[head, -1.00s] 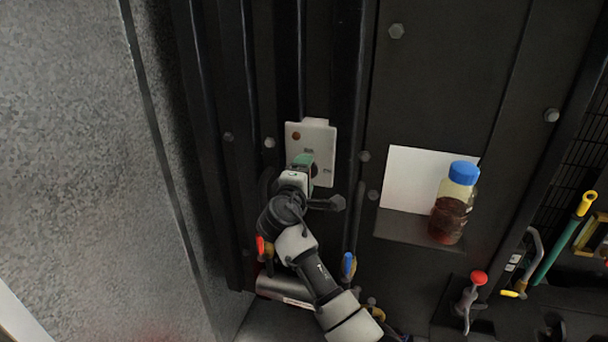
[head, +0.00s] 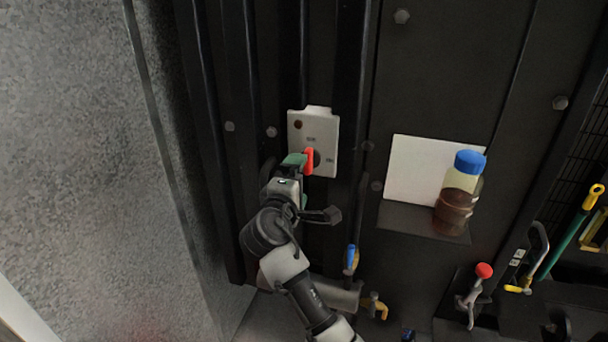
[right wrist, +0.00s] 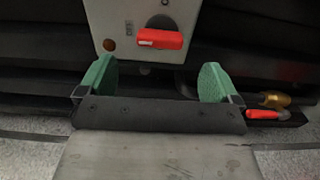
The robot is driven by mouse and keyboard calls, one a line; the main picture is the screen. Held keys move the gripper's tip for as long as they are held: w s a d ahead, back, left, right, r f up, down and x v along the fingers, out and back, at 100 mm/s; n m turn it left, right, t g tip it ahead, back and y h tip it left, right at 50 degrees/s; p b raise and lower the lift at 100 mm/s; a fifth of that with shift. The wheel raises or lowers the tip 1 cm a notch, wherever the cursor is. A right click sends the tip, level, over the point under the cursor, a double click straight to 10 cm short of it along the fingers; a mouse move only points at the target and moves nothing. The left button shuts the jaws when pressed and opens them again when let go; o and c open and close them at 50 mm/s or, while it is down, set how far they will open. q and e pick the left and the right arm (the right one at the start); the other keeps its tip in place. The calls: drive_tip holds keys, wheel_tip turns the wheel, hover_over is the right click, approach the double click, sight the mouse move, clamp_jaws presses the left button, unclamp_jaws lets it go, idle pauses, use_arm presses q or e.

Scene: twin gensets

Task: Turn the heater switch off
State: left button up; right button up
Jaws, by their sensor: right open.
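The heater switch is a pale panel (head: 326,128) with a red handle (head: 309,161) on a dark round base. In the head view the handle stands upright, its top end toward the small label above; another label sits at its right. A small lamp (head: 297,124) at the panel's upper left looks dark red. My right gripper (head: 293,161) is just left of the handle, its green fingertips near it. In the right wrist view the gripper (right wrist: 158,80) is open and empty, with the red handle (right wrist: 160,38) beyond the fingertips, apart from them. My left gripper is not in view.
A blue-capped bottle (head: 456,196) stands on a small shelf at the right. Vertical dark ribs flank the panel. A grey wall (head: 75,150) fills the left.

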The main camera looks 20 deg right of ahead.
drive_tip(key=shift+b+v, duration=0.35)
drive_tip(key=shift+v, duration=1.35)
drive_tip(key=s+f+n+g+y, duration=0.1)
drive_tip(key=s+f+g+y, duration=0.15)
drive_tip(key=f, duration=1.35)
drive_tip(key=s+f+n+g+y, duration=0.15)
drive_tip(key=f+y, duration=0.25)
drive_tip(key=f, duration=1.2)
drive_tip(key=s+d+f+m+g+y, duration=0.1)
drive_tip(key=s+f+m+g, duration=0.1)
drive_tip(key=s+f, duration=0.65)
drive_tip(key=s+d+f+m+g+y, duration=0.1)
drive_tip(key=s+f+m+g, duration=0.15)
drive_tip(key=s+f, duration=0.65)
drive_tip(key=s+d+f+m+g, duration=0.1)
drive_tip(key=s+f, duration=0.4)
drive_tip(key=s, duration=0.5)
drive_tip(key=s+d+f+m+g+y, duration=0.1)
drive_tip(key=s+d+f+m+g, duration=0.1)
drive_tip(key=s+f, duration=0.4)
drive_tip(key=s+d+f+m+g, duration=0.2)
drive_tip(key=s+d+f+m, duration=0.2)
drive_tip(key=s, duration=1.1)
wheel_tip(320, 180, down, 2)
drive_tip(key=shift+d+f, duration=0.2)
drive_tip(key=shift+d, duration=0.2)
drive_tip(key=shift+g+y, duration=0.25)
drive_tip(key=shift+c, duration=0.4)
